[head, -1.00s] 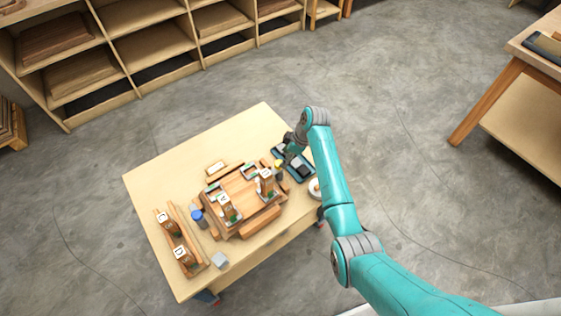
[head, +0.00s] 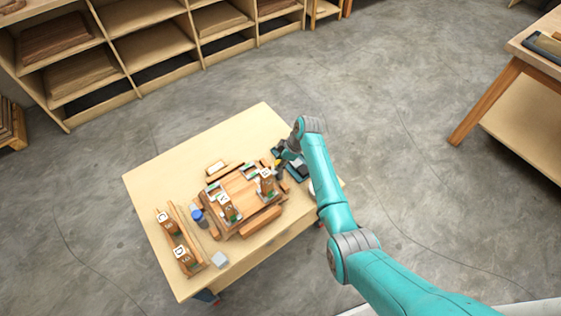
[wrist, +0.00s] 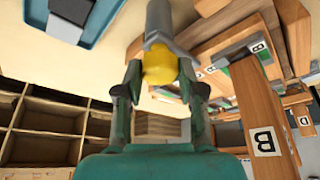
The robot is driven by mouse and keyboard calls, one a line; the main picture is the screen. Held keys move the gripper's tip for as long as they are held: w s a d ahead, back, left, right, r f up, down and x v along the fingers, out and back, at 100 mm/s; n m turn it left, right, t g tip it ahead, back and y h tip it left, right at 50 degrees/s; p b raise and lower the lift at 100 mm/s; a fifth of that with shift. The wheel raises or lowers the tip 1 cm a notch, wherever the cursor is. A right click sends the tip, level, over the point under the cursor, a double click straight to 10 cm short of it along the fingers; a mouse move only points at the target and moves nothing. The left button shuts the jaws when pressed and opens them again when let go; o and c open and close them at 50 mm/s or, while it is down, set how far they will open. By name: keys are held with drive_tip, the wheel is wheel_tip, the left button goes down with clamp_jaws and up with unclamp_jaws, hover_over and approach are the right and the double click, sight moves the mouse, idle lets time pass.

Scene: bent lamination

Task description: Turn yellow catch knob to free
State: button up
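The yellow catch knob (wrist: 160,65) sits at the end of a grey cylindrical post (wrist: 159,22) in the wrist view. It also shows small and partly covered in the head view (head: 277,163), at the right edge of the wooden fixture (head: 240,192). My gripper (wrist: 161,72) is open, with one finger on each side of the knob. A narrow gap seems to show beside the knob; I cannot tell whether either finger touches it. In the head view my gripper (head: 279,157) is beside the fixture's right corner.
A blue tray (wrist: 100,22) with dark and grey pieces lies close to my gripper. Labelled wooden blocks (wrist: 262,130) stand on the other side.

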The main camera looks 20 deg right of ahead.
drive_tip(key=shift+m, duration=0.3)
drive_tip(key=m+t+h, duration=0.1)
drive_tip(key=m, duration=0.2)
drive_tip(key=shift+a+m, duration=0.1)
drive_tip(key=shift+m, duration=0.2)
drive_tip(key=m+t+h, duration=0.1)
drive_tip(key=m, duration=0.3)
drive_tip(key=shift+s+a, duration=0.1)
drive_tip(key=m+h, duration=0.1)
drive_tip(key=m, duration=0.1)
drive_tip(key=m+h, duration=0.1)
drive_tip(key=m, duration=0.1)
drive_tip(key=shift+a+m+t, duration=0.1)
drive_tip(key=shift+m+t, duration=0.2)
drive_tip(key=shift+m, duration=0.1)
drive_tip(key=shift+m+h, duration=0.7)
drive_tip(key=shift+m, duration=1)
drive_tip(key=o, duration=1.1)
